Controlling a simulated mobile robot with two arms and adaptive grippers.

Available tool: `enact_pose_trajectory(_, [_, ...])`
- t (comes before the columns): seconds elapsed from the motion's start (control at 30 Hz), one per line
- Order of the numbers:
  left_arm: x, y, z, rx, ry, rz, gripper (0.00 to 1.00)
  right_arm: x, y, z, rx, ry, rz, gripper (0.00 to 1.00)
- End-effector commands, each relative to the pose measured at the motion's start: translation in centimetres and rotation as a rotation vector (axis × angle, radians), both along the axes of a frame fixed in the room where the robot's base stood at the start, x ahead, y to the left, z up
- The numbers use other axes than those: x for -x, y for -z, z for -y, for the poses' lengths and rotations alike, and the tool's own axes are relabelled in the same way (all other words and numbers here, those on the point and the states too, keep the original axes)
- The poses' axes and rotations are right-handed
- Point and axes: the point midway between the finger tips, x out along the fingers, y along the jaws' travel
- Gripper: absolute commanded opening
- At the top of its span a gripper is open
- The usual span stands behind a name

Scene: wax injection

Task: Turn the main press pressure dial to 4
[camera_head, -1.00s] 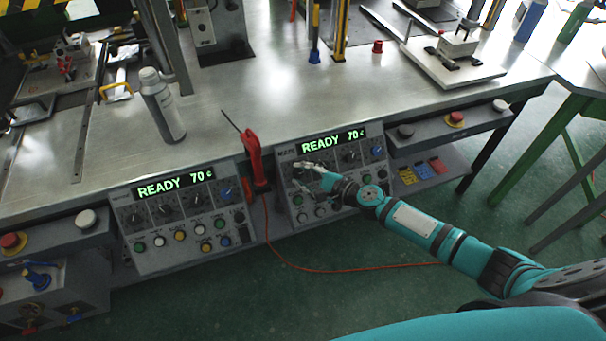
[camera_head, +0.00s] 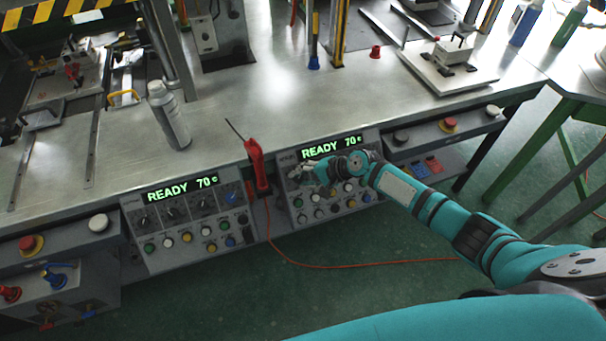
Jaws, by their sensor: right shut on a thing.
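The right control panel (camera_head: 341,207) is grey, below the table's front edge, with a green display (camera_head: 331,148) reading "READY 70" and a row of dials under it. My right arm comes in from the right. My right gripper (camera_head: 312,173) is at the left part of this dial row, shut on a dial. The gripper hides that dial, so its pointer and setting cannot be read. The left control panel (camera_head: 160,257) has a like display (camera_head: 183,188), a dial row with a blue dial at its right end, and coloured buttons. My left gripper is not in view.
A red hand tool (camera_head: 257,167) with a thin tip and red cable hangs between the panels. A grey bottle (camera_head: 170,118) stands on the metal table (camera_head: 260,95). A red button (camera_head: 448,125) is right of the right panel. The green floor in front is clear besides the cable.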

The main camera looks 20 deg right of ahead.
Motion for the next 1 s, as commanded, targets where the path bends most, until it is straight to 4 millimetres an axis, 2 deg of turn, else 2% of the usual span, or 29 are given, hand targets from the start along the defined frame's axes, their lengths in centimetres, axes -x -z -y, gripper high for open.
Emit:
enact_pose_trajectory(0.6, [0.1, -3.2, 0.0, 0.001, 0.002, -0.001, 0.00, -0.3, -0.5, -0.4, 0.414, -0.349, 0.011, 0.00])
enact_pose_trajectory(1.0, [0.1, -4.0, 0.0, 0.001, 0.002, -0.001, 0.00, -0.2, -0.4, -0.5, 0.544, -0.459, 0.016, 0.00])
